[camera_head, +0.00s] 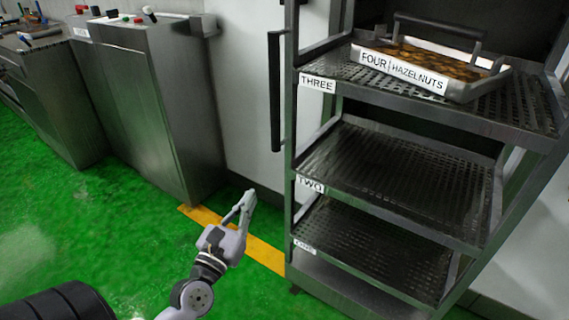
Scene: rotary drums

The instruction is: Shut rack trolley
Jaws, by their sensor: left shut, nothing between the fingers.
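The rack trolley (288,170) is a grey metal frame with perforated shelves labelled ONE, TWO and THREE, standing at the right in the head view. Its front posts face me, and a long dark vertical handle (275,92) is at its left side. A tray labelled FOUR HAZELNUTS (470,92) sits on shelf THREE; shelves TWO and ONE look empty. My left gripper (246,200) is shut and empty, low over the floor to the left of the trolley, apart from it and below the handle. My right gripper is not in view.
Steel cabinets (150,110) with coloured controls on top stand at the left. A white panel (245,105) is between them and the trolley.

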